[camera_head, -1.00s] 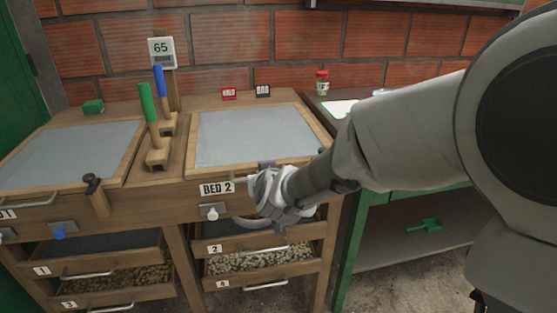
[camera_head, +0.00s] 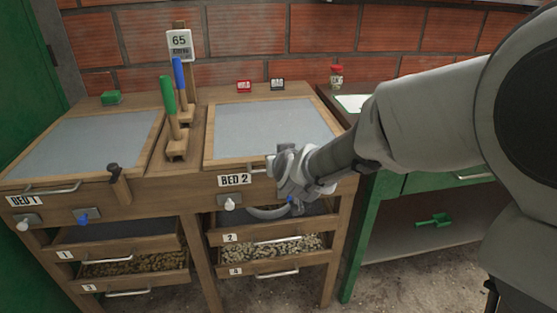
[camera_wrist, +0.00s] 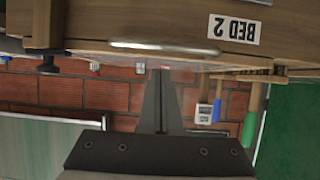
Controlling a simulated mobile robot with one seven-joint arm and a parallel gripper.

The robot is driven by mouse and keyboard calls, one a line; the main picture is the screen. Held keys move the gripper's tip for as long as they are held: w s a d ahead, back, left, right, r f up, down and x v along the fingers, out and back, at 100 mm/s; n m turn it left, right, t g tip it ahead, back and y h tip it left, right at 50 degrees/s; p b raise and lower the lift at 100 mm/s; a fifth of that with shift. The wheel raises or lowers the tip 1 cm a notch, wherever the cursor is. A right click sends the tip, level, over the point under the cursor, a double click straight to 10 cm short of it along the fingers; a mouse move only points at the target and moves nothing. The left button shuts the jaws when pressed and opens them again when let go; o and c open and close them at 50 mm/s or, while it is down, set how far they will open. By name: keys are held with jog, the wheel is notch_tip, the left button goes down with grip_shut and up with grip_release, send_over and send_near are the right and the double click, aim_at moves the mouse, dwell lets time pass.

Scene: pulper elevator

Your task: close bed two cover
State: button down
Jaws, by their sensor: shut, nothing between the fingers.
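The bed two cover (camera_head: 270,125) is a grey panel in a wooden frame. It lies flat on the bench top above the BED 2 label (camera_head: 234,180). Its metal bar handle (camera_wrist: 165,47) shows in the wrist view, where the bench appears upside down. My gripper (camera_head: 277,163) is at the front edge of bed two, right of the label, partly hiding the handle. In the wrist view, the gripper fingers (camera_wrist: 162,75) are together and empty. They appear close to the handle but not around it; whether they touch anything is unclear.
The bed one cover (camera_head: 85,140) lies flat at the left. Green and blue levers (camera_head: 168,105) stand between the beds. Below are a white knob (camera_head: 229,204) and open drawers (camera_head: 270,248). A green-legged table (camera_head: 350,230) stands at the right.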

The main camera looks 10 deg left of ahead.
jog(key=s+d+r+m+g+h, duration=0.2)
jog(key=s+d+r+g, duration=0.1)
jog(key=s+d, duration=1.05)
jog(key=s+d+r+m+g+h, duration=0.2)
jog(key=s+d+g+h, duration=0.1)
jog(key=s+d, duration=1.05)
notch_tip(320, 180, up, 20)
jog(key=s+p, duration=0.1)
jog(key=p, duration=1.9)
jog(key=shift+p, duration=0.4)
